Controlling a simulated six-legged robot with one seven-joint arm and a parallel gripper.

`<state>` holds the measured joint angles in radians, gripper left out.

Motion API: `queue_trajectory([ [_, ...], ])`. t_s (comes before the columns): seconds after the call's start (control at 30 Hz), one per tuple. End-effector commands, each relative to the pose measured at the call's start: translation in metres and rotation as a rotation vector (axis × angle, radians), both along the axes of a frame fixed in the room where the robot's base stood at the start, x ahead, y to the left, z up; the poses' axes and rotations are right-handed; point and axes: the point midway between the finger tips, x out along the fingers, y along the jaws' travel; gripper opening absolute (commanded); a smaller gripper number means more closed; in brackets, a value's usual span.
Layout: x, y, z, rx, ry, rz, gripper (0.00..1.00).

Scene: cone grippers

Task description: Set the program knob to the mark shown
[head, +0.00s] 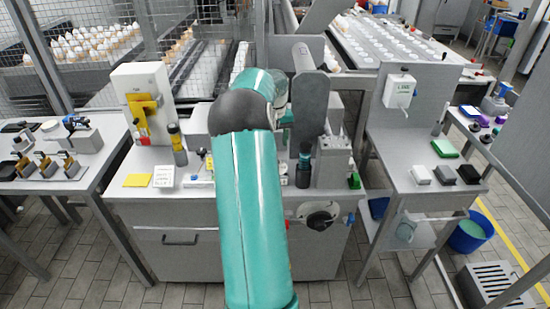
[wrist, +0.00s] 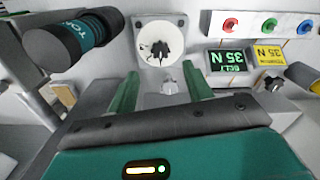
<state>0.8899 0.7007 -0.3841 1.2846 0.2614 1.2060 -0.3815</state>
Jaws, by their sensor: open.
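In the wrist view my gripper (wrist: 163,80) is open, with its two green fingers spread apart. A small pale grey knob-like part (wrist: 170,88) shows in the gap between them; I cannot tell whether it lies between the fingers or beyond them. Ahead is a white square plate with a round dial (wrist: 145,52) and a dark knob-like piece (wrist: 161,49) at its middle. A smaller black knob (wrist: 272,83) sits to the right, below a yellow label. I cannot tell which is the program knob, nor read its mark. In the head view my arm hides the gripper.
A dark cylinder with a teal band (wrist: 75,42) is at upper left. The workbench (head: 170,210) has a yellow pad (head: 138,180).

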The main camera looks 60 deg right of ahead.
Motion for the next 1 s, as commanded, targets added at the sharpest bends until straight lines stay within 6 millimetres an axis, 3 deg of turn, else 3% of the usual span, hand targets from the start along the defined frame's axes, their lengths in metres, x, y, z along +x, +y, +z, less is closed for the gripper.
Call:
queue_trajectory([
  [0.2,0.0,0.0,-0.044,0.002,0.001,0.0,0.5],
  [0.4,0.0,0.0,-0.071,0.001,0.0,0.0,0.5],
  [0.77,0.0,0.0,-0.078,-0.001,-0.001,0.0,0.5],
  [1.0,0.0,0.0,-0.078,-0.001,-0.001,0.0,0.07],
])
